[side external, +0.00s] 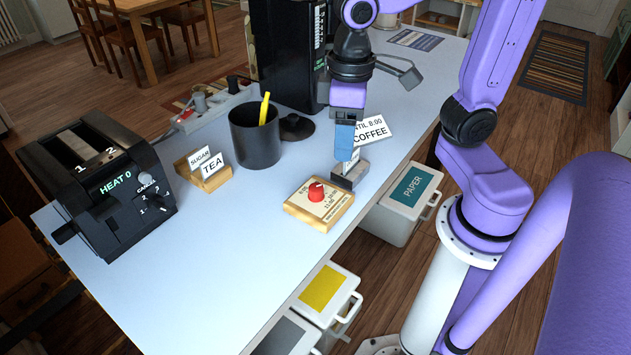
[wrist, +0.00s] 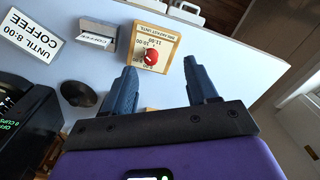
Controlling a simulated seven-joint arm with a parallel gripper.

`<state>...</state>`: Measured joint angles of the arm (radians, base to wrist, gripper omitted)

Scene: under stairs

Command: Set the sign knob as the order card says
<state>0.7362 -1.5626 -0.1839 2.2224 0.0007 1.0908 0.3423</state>
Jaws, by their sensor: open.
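The sign (side external: 335,214) is a wooden block with a white dial face and a red knob (side external: 316,191), near the table's front edge. In the wrist view the knob (wrist: 150,57) lies just beyond the gap between my fingertips, with hour labels around it; its setting is too small to read. A white card (side external: 370,131) reading "UNTIL 8:00 COFFEE" stands behind my gripper; it also shows in the wrist view (wrist: 34,38). My gripper (side external: 343,152) is open, pointing down, behind and right of the sign. Nothing is between its fingers (wrist: 160,66).
A grey holder (side external: 350,178) with a card stands close by the sign. SUGAR and TEA cards (side external: 207,165), a dark mug (side external: 255,142), a black lid (side external: 296,126), a toaster (side external: 100,185) and a black coffee machine (side external: 285,50) surround it.

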